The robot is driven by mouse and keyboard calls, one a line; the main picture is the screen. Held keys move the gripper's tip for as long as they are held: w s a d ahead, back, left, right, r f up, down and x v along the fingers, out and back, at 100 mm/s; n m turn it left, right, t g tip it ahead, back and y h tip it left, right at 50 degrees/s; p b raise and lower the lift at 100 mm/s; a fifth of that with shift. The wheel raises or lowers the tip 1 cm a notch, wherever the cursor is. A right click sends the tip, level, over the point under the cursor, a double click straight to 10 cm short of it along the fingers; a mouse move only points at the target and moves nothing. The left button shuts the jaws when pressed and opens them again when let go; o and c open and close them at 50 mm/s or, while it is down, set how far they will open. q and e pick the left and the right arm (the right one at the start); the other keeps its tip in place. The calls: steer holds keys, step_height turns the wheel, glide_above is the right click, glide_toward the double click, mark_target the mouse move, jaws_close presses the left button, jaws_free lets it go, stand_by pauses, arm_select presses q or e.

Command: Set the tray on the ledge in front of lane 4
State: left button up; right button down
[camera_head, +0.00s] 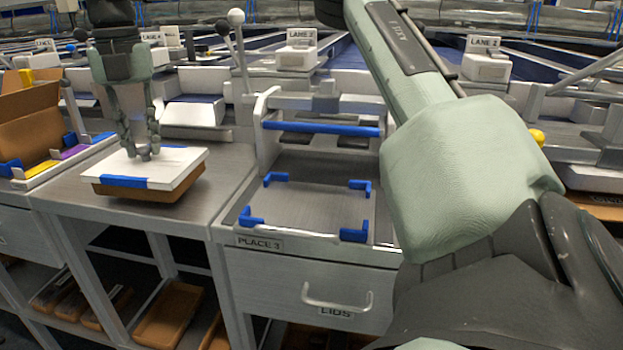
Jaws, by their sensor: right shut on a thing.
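The brown tray (155,194) has a white lid (185,166) with a blue strip on its near edge. It is at the grey bench top on the left; I cannot tell whether it rests there or hangs just above. My right gripper (143,152) points straight down over the lid and is shut at its middle; the fingers hide what they grip. The lane sign (151,37) behind this bench is too small to read surely. My left gripper is out of view.
An open cardboard box (30,120) stands at far left. My right arm hides much of the right side.

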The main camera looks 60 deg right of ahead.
mark_target(143, 148)
steer(key=shift+f+b, duration=0.5)
steer(key=shift+f, duration=0.35)
steer(key=c, duration=1.2)
jaws_free()
steer(key=shift+r, duration=0.1)
steer(key=shift+r+p, duration=1.85)
steer(key=shift+r, duration=0.5)
steer(key=shift+r+p, duration=0.5)
steer(key=shift+r, duration=1.6)
steer(key=shift+s+f, duration=0.1)
